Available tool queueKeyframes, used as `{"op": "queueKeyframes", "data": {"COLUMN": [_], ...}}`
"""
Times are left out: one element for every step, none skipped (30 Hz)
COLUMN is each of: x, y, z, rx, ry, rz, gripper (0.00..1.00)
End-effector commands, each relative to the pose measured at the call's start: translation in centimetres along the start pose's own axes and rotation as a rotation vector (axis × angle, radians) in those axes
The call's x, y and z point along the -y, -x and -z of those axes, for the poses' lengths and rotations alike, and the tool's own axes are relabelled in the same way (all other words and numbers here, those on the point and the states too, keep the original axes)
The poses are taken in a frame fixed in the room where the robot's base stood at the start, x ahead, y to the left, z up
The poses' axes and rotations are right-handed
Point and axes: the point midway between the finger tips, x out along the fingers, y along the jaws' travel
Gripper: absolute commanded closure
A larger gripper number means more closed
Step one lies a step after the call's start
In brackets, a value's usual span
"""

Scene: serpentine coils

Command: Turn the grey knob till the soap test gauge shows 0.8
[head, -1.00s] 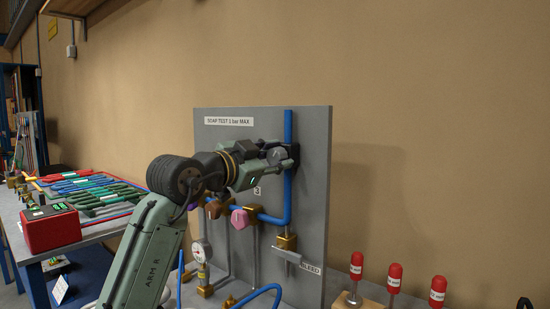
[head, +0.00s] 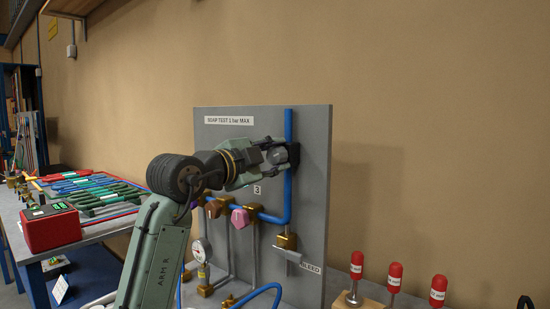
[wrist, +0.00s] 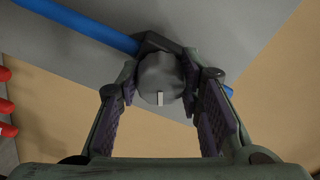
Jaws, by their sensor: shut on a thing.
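The grey knob (wrist: 160,72) sits between my fingers in the wrist view, with a pale mark on its lower face. It is mounted by the blue pipe on the grey panel. My gripper (wrist: 160,92) is shut on it, one finger on each side. In the head view my gripper (head: 276,156) is at the panel's upper right and mostly hides the knob. A small round white gauge (head: 200,249) shows low on the panel's left, partly behind my arm; its reading is too small to tell. The panel (head: 308,130) carries a "SOAP TEST 1 bar MAX" label (head: 229,120).
A pink knob (head: 240,217) and a brown knob (head: 214,208) are below my gripper. A grey bleed lever (head: 288,254) is lower on the blue pipe (head: 288,190). Red-topped pieces (head: 395,270) stand at right. A red box (head: 50,228) is on the left bench.

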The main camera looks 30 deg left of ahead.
Motion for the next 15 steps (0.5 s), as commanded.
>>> {"op": "queueKeyframes", "data": {"x": [0.04, 0.05, 0.06, 0.06, 0.06, 0.06, 0.06, 0.06, 0.04, 0.03, 0.03, 0.03, 0.01, 0.00, 0.00], "y": [0.02, 0.03, 0.04, 0.04, 0.04, 0.04, 0.04, 0.04, 0.03, 0.03, 0.03, 0.03, 0.00, -0.01, 0.01], "z": [-0.12, -0.13, -0.14, -0.14, -0.14, -0.14, -0.14, -0.14, -0.14, -0.14, -0.15, -0.15, -0.14, -0.14, -0.15], "rx": [0.001, 0.002, 0.002, 0.002, 0.002, 0.002, 0.002, 0.002, 0.002, 0.002, 0.001, 0.001, 0.001, 0.001, 0.001], "ry": [-0.015, -0.019, -0.021, -0.020, -0.020, -0.019, -0.019, -0.021, -0.032, -0.050, -0.076, -0.119, -0.154, -0.187, -0.226], "rz": [0.002, 0.002, 0.002, 0.002, 0.002, 0.002, 0.002, 0.002, 0.002, 0.002, 0.002, 0.003, 0.003, 0.002, 0.002], "gripper": [1.00, 1.00, 1.00, 1.00, 1.00, 1.00, 1.00, 1.00, 1.00, 1.00, 1.00, 1.00, 1.00, 1.00, 1.00]}}
